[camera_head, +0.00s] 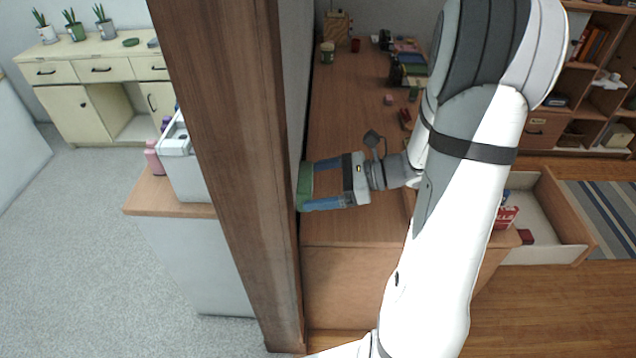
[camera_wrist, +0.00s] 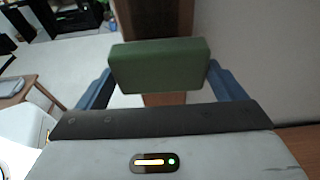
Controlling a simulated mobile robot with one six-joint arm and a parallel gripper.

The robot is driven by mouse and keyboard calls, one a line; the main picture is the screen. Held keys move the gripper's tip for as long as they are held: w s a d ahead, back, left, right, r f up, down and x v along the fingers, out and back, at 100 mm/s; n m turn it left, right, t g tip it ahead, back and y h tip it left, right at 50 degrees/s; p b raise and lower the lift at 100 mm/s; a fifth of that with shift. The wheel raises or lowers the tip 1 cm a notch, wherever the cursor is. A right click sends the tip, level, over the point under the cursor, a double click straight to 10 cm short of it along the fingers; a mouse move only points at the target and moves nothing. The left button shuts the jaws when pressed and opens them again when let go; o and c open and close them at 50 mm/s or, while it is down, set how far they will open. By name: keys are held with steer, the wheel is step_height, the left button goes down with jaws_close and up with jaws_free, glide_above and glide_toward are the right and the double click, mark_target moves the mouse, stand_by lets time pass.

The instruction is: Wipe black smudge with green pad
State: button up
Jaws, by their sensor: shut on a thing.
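My gripper (camera_head: 305,188) is shut on a green pad (camera_head: 305,183), low over the near left part of the wooden desk. The pad is next to the brown wooden partition end; I cannot tell whether it touches the partition. In the wrist view the green pad (camera_wrist: 160,65) sits across between the two blue fingers of my gripper (camera_wrist: 158,80). No black smudge is visible in either view; the pad, arm or partition may hide it.
The wooden desk (camera_head: 345,120) holds books (camera_head: 408,62) and small items at the back. The tall wooden partition (camera_head: 225,150) stands close on the left. An open drawer (camera_head: 545,215) is at the right. A low cabinet (camera_head: 95,75) stands far left.

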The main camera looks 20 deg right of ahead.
steer(key=shift+w+a, duration=0.25)
steer(key=shift+a, duration=0.65)
steer(key=shift+d+r+p, duration=0.15)
steer(key=shift+r+p, duration=1.5)
steer(key=shift+r, duration=0.25)
steer(key=shift+r+p, duration=4)
steer(key=shift+r, duration=0.8)
steer(key=shift+a+r, duration=0.2)
steer(key=shift+r, duration=0.4)
steer(key=shift+d+f+b, duration=0.15)
steer(key=shift+f+b, duration=5.3)
steer(key=shift+f, duration=1.9)
steer(key=shift+d, duration=0.1)
steer(key=shift+s+d+p, duration=0.15)
steer(key=shift+s+d, duration=0.15)
steer(key=shift+d, duration=0.6)
steer(key=shift+s+d+p, duration=0.15)
steer(key=shift+s+d, duration=0.15)
steer(key=shift+d, duration=0.65)
steer(key=shift+s+d+p, duration=0.15)
steer(key=shift+s+d, duration=0.15)
steer(key=shift+d, duration=0.6)
